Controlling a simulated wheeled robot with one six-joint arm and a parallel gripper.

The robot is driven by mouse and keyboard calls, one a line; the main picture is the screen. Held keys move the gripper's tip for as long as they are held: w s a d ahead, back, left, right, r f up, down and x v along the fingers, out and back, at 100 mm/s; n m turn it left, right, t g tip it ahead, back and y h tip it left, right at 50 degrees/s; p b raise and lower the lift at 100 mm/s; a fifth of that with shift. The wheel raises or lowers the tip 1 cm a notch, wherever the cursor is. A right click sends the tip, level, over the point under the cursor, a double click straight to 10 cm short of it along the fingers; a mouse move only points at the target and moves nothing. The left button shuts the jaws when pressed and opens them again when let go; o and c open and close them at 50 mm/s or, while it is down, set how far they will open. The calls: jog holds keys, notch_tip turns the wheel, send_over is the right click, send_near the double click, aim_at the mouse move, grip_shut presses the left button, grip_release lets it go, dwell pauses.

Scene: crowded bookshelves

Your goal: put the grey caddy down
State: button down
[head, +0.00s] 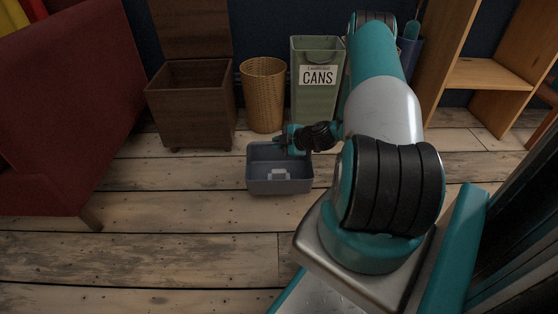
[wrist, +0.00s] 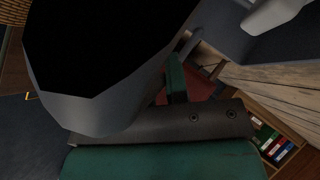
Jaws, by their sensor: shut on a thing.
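The grey caddy (head: 280,187) is an open-topped box with a pale raised part on its near side. It looks upright, low over or on the floorboards; I cannot tell whether its base touches them. My gripper (head: 281,141) is at the caddy's far top edge and is shut on it. The fingertips' exact grip is too small to make out. In the wrist view, dark grey-blue surfaces, likely the caddy (wrist: 228,32), fill part of the top right, and a large dark shape hides much of the left.
Behind the caddy stand a wooden chest (head: 190,110), a yellow wicker basket (head: 263,95) and a green CANS bin (head: 316,95). A red sofa (head: 65,110) is at left and a wooden shelf (head: 490,75) at right. The floor (head: 170,215) left and front of the caddy is clear.

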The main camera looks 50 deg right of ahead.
jog(key=shift+f+b, duration=1.4)
jog(key=shift+f, duration=1)
jog(key=c, duration=1.1)
grip_release()
jog(key=shift+r, duration=0.1)
jog(key=shift+r, duration=0.1)
